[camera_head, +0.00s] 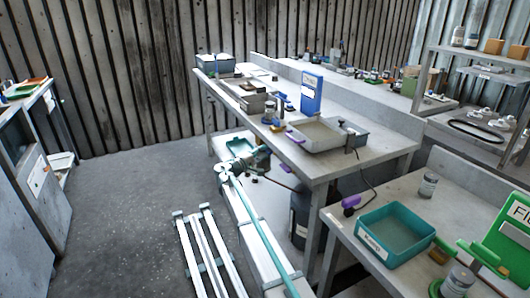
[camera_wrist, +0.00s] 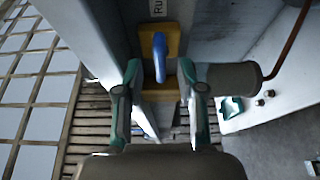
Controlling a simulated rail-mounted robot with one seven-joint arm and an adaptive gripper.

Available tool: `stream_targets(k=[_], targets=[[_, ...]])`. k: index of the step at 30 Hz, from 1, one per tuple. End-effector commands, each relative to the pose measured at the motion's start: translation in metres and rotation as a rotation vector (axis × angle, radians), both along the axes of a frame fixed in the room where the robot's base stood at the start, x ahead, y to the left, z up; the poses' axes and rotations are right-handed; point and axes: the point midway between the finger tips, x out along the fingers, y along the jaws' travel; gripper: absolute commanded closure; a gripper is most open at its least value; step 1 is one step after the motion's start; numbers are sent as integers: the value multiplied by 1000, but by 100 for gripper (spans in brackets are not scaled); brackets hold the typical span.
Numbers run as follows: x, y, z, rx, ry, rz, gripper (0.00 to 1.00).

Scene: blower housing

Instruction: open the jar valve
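In the wrist view a blue lever-like handle (camera_wrist: 160,57) stands on a yellow-brown block (camera_wrist: 149,40) against a grey upright. I cannot tell for certain whether it is the jar valve. My gripper (camera_wrist: 159,74) is open, with its two teal fingers to the left and right of the handle's lower end. No contact is clear, and nothing is visibly held. In the head view my arm's end (camera_head: 240,163) is low beside the long workbench, and the handle cannot be made out there. A dark jar-like container (camera_head: 299,222) stands under the bench, partly hidden by its leg.
In the wrist view a dark cylinder (camera_wrist: 234,79) with a reddish hose (camera_wrist: 288,38) lies close right of my fingers. The workbench (camera_head: 372,158) carries trays and a blue box (camera_head: 311,94). A teal bin (camera_head: 396,237) sits on the nearer table. The floor (camera_head: 130,200) at left is clear.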

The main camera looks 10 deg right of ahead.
Motion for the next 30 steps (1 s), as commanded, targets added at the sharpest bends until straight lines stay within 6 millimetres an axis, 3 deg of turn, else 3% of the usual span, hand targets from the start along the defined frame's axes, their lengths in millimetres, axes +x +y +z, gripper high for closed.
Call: stream_targets(k=[6,16,23,30], targets=[[13,-15,0,0,0,0,61],[14,-17,0,0,0,0,61],[14,-17,0,0,0,0,98],[14,-17,0,0,1,0,100]])
